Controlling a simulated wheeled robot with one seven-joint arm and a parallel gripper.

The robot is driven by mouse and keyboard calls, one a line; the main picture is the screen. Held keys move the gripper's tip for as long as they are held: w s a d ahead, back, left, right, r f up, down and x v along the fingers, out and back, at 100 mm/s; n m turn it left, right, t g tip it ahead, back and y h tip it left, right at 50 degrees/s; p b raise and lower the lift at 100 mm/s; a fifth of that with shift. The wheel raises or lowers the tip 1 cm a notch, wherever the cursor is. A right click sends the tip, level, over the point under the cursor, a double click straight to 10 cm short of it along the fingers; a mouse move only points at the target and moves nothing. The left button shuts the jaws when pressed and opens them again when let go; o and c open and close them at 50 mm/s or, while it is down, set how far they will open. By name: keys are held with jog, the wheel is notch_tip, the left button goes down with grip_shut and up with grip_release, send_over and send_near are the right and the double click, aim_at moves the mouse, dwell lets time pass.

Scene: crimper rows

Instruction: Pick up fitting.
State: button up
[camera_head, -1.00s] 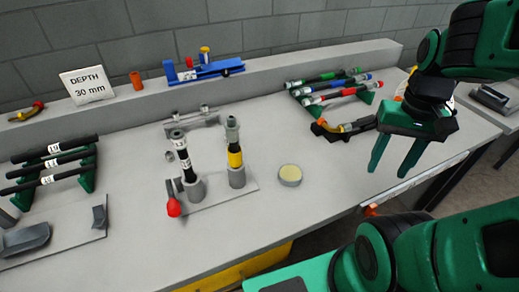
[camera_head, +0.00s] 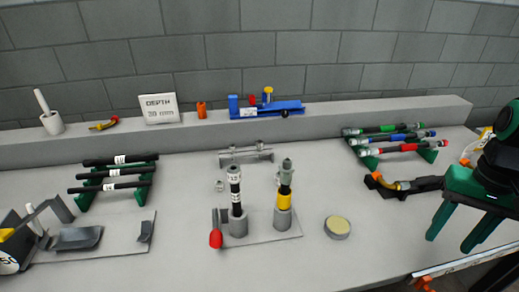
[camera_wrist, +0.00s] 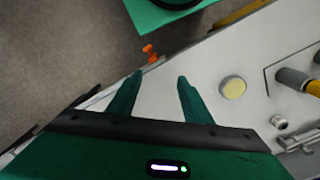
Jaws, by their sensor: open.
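A small loose metal fitting (camera_head: 219,185) lies on the bench, left of the upright black hose (camera_head: 235,190) and in front of a metal fixture (camera_head: 245,155). I cannot be sure which metal piece in the wrist view is this fitting. My gripper (camera_head: 450,244) is open and empty at the right, above the bench's front edge and well away from the fitting. Its two spread fingers also show in the wrist view (camera_wrist: 160,78), with nothing between them.
A yellow-banded upright hose (camera_head: 284,190) and a round disc (camera_head: 337,227) stand between my gripper and the fitting. Racked black hoses (camera_head: 112,173) are at left, coloured hoses (camera_head: 400,148) at right. A blue tool (camera_head: 268,108) sits on the back ledge.

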jog(key=n+t+y, duration=0.5)
jog(key=n+y, duration=0.7)
jog(key=n, duration=0.8)
send_near(262, 142)
jog(key=shift+t, duration=0.3)
jog(key=x, duration=0.5)
jog(key=shift+s+a+f, duration=0.15)
jog(key=shift+a+f, duration=0.05)
jog(key=shift+a, duration=0.3)
jog(key=shift+x, duration=2.6)
jog(key=shift+d, duration=0.1)
jog(key=shift+c, duration=0.6)
